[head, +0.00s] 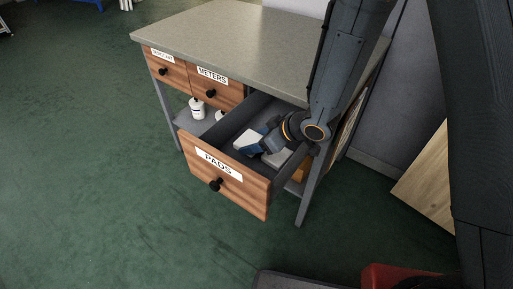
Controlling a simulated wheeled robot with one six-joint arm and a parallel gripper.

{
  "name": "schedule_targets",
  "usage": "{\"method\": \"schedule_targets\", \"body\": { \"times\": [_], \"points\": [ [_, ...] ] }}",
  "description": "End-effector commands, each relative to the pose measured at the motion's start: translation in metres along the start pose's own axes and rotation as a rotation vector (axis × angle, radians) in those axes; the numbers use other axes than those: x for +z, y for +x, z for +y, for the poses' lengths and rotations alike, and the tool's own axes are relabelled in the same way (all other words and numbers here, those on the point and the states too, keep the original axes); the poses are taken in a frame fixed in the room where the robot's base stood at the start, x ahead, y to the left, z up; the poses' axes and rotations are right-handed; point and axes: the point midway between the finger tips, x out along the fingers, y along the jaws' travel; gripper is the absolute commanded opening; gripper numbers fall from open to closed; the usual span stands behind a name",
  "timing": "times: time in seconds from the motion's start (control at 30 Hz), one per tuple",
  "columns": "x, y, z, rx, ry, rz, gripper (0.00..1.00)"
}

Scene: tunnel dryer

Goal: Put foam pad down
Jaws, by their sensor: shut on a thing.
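The drawer labelled PADS (218,163) is pulled out from the bench, with a wooden front and dark grey walls. My gripper (260,138) reaches into it from the right, low between the walls. It is shut on a pale foam pad (248,143) with blue beside it, near the drawer's front left. Another light grey piece (277,159) shows below the gripper inside the drawer. My arm hides part of the drawer's back and right side. I cannot tell whether the held pad touches the drawer floor.
The bench top (235,40) is bare. The METERS drawer (211,88) and another small drawer (165,70) are shut. A white bottle (197,108) stands on the shelf below. A wooden board (428,172) is at the right. Green floor lies open at left.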

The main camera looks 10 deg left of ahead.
Motion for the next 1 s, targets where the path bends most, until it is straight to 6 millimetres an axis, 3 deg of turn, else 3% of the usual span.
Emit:
{"method": "schedule_targets", "body": {
  "times": [0.2, 0.6, 0.63, 0.7, 1.0],
  "points": [
    [0.022, 0.022, -0.001, -0.003, 0.000, -0.003, 0.45],
    [0.025, 0.026, -0.002, -0.003, -0.002, -0.001, 0.45],
    [0.025, 0.025, -0.002, -0.002, -0.002, 0.000, 0.70],
    [0.024, 0.025, -0.002, -0.002, -0.002, 0.000, 0.82],
    [0.024, 0.025, -0.002, -0.002, -0.002, 0.000, 0.84]
  ]
}}
